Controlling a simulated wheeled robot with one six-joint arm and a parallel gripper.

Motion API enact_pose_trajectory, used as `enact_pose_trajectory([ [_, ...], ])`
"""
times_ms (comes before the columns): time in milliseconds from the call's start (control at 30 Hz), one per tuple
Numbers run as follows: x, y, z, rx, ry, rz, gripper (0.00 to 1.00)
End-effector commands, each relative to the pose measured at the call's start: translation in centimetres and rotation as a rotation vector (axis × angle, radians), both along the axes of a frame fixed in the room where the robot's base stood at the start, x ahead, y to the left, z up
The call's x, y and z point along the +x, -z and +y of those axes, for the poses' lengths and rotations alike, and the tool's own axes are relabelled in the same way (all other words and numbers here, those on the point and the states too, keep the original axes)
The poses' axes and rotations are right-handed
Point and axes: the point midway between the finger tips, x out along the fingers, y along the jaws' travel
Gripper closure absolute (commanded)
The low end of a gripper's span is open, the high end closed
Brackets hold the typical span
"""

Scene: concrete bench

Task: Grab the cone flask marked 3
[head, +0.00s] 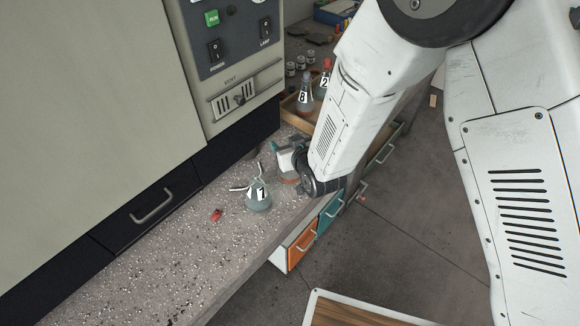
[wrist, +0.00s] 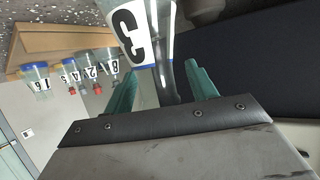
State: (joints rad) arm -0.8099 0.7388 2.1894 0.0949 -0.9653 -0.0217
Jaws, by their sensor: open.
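The cone flask marked 3 (wrist: 130,35) is close in the wrist view, its white label with a black 3 near the top. My gripper (wrist: 161,68) is open, with one teal finger on each side of the flask's narrower part. I cannot tell whether either finger touches it. In the head view my gripper (head: 280,150) is low over the bench, and my arm hides most of what is there. A glass base with a reddish tint (head: 289,179) shows just under it; its label is hidden.
A flask that looks marked 7 (head: 258,195) stands close by on the bench, next to a small red object (head: 216,215). A wooden tray (head: 290,104) behind holds the flasks marked 8 (head: 304,98) and 2 (head: 323,84). A large grey machine (head: 90,110) walls the left side.

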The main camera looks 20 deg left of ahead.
Motion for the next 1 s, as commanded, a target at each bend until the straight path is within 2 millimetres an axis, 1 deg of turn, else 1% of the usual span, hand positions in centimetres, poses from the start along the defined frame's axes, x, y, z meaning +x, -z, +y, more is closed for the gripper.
enact_pose_trajectory([
  [167, 0.0, 0.0, 0.0, 0.0, 0.0, 0.0, 0.43],
  [200, 0.0, 0.0, 0.0, 0.0, 0.0, 0.0, 0.49],
  [267, 0.0, 0.0, 0.0, 0.0, 0.0, 0.0, 0.65],
  [300, 0.0, 0.0, 0.0, 0.0, 0.0, 0.0, 0.77],
  [367, 0.0, 0.0, 0.0, 0.0, 0.0, 0.0, 0.93],
  [400, 0.0, 0.0, 0.0, 0.0, 0.0, 0.0, 1.0],
  [767, 0.0, -0.3, 0.0, 0.001, 0.0, -0.001, 1.0],
  [867, 0.1, -0.8, 0.0, 0.002, 0.001, -0.002, 1.0],
  [1000, 0.1, -2.1, -0.1, 0.003, 0.002, -0.003, 1.0],
])
